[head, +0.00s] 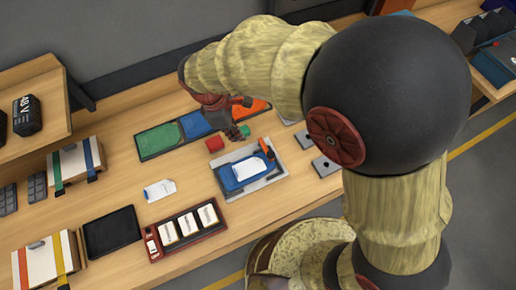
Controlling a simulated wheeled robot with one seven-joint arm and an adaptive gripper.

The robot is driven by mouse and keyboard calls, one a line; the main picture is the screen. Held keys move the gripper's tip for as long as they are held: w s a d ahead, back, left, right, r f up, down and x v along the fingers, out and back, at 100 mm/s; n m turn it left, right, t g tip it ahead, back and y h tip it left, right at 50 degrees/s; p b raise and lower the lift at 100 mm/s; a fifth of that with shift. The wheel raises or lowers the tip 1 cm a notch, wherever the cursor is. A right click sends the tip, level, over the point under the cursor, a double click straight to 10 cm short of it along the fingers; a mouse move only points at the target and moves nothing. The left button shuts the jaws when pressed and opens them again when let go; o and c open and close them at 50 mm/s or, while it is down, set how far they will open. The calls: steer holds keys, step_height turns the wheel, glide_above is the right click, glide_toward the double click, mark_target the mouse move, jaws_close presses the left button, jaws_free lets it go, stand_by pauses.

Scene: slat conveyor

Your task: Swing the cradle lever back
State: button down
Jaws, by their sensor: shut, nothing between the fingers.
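The cradle (262,183) is a grey base with a blue part and a white piece in it, in the middle of the bench. An orange lever (267,148) stands at its far right corner. My gripper (237,134) is shut and empty. It is beyond the cradle, a little left of the lever, and looks apart from it. My arm covers some of the bench to the right of the lever.
Green, blue and orange trays (158,140) lie behind. A dark red rack (186,231) with white cards stands front left. A white packet (159,190) lies left of the cradle.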

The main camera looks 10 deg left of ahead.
steer(key=b, duration=0.1)
glide_toward(266, 148)
steer(key=s+a+f, duration=0.3)
steer(key=a+f, duration=0.1)
steer(key=shift+s+a+f, duration=0.1)
steer(key=shift+s+a, duration=0.1)
steer(key=shift+s, duration=0.15)
steer(key=shift+w+d+f, duration=0.1)
steer(key=shift+d, duration=0.85)
steer(key=shift+w+d+f, duration=0.1)
steer(key=shift+d, duration=0.85)
